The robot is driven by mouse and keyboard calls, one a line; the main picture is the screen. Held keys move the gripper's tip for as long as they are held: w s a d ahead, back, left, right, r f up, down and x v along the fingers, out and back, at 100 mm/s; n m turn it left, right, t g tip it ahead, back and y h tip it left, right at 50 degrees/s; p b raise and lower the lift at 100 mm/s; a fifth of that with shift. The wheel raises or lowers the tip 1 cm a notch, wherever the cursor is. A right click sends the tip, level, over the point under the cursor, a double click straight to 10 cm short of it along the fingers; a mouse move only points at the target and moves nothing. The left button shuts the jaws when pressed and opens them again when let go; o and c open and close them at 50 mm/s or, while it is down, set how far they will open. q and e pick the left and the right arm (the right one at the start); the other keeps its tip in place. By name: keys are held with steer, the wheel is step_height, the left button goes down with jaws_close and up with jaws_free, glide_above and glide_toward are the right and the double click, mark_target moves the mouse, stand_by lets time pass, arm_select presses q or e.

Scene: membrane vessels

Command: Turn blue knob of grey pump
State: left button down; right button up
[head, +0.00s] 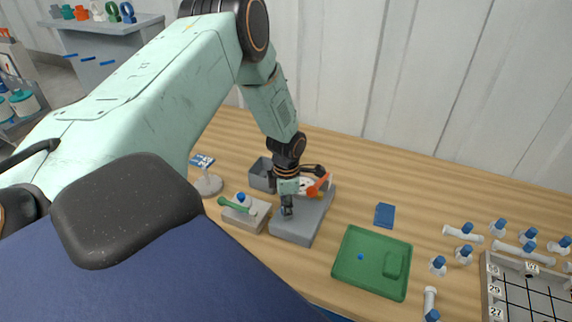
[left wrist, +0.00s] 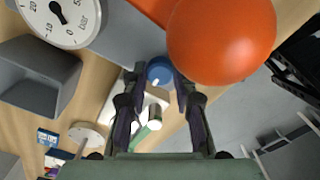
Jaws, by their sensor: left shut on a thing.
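The grey pump (head: 296,229) is a grey block on the wooden table, with a white dial and an orange-tipped lever (head: 318,186) at its back. My left gripper (head: 287,208) reaches down from above to the pump's front part. In the left wrist view its fingertips (left wrist: 160,82) are closed around the sides of a blue knob (left wrist: 159,68) with a small white mark. The head view mostly hides this knob behind the fingers. The orange ball (left wrist: 222,38) of the lever looms close beside the right finger, and the gauge dial (left wrist: 62,18) shows at upper left. My right gripper is not in view.
Left of the pump stands a beige block (head: 250,221) with another blue knob and a green handle (head: 237,206). A grey open box (head: 261,177) is behind. A green tray (head: 345,270), blue-capped vessels (head: 465,252) and a numbered rack (head: 492,288) lie right.

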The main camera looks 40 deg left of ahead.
arm_select(q)
steer(key=shift+w+r, duration=0.15)
steer(key=shift+w, duration=0.05)
steer(key=c, duration=1.4)
jaws_free()
steer(key=o, duration=0.3)
steer(key=shift+s, duration=0.15)
steer(key=shift+o, duration=0.2)
step_height(320, 180, up, 12)
steer(key=shift+f, duration=0.2)
step_height(320, 180, down, 12)
steer(key=shift+r, duration=0.1)
